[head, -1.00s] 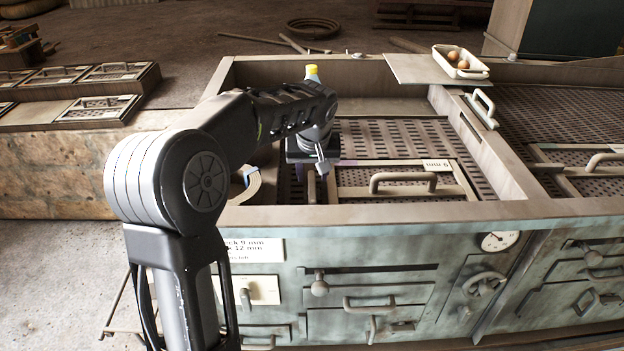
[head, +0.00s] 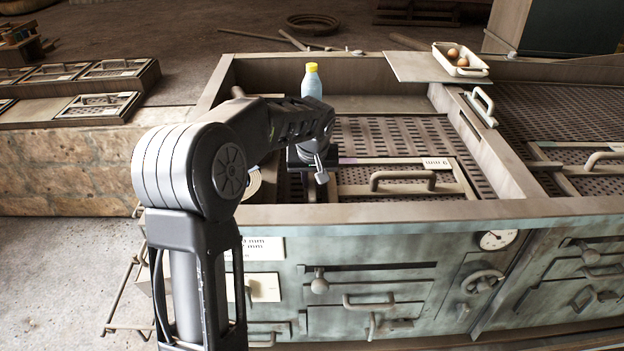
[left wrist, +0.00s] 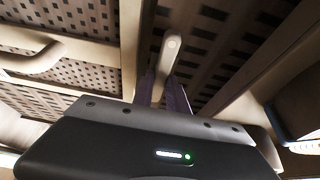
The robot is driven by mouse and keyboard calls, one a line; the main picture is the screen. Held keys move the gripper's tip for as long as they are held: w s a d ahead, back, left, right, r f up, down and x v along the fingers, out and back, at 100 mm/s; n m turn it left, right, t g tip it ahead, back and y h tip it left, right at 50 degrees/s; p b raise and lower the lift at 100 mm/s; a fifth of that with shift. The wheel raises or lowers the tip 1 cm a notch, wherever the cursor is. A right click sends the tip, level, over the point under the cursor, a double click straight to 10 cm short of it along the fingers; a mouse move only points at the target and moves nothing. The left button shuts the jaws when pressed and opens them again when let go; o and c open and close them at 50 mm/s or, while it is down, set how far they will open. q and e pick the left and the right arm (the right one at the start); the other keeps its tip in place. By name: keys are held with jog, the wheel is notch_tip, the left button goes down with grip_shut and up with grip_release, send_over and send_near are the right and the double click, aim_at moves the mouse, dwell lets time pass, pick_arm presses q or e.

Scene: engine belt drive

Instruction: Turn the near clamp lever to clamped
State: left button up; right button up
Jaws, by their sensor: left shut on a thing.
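The near clamp lever (left wrist: 172,46) shows in the left wrist view as a pale, round-ended bar between my two fingers, over a perforated deck. My left gripper (left wrist: 166,88) is shut on it. In the head view my left gripper (head: 307,182) is low inside the frame of the bench, at the left edge of a screen panel with a brown handle (head: 403,179). My arm and gripper body hide the lever there, so its angle cannot be told. My right gripper is not in view.
A bottle with a yellow cap (head: 311,82) stands behind my arm. A roll of tape (head: 252,183) lies left of the gripper. The bench's front rail (head: 400,213) runs close in front. A white tray with eggs (head: 461,62) sits at the back right.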

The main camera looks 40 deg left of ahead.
pick_arm(q)
grip_shut()
jog(key=shift+m, duration=0.4)
jog(key=m+b, duration=0.1)
jog(key=m, duration=0.1)
jog(key=m+h, duration=0.1)
jog(key=m, duration=0.1)
jog(key=shift+a+t+h+b, duration=0.1)
jog(key=shift+t+h+b, duration=0.2)
jog(key=shift+t+b, duration=0.1)
jog(key=m+h+b, duration=0.1)
jog(key=m+h, duration=0.1)
jog(key=m, duration=0.3)
jog(key=shift+m, duration=0.3)
jog(key=m+h, duration=0.1)
jog(key=m, duration=0.1)
jog(key=shift+m, duration=0.4)
jog(key=m, duration=0.2)
jog(key=m+g+h+p, duration=0.1)
jog(key=m, duration=0.1)
jog(key=shift+r+g, duration=0.1)
jog(key=shift+g, duration=0.2)
jog(key=shift+m+h, duration=0.3)
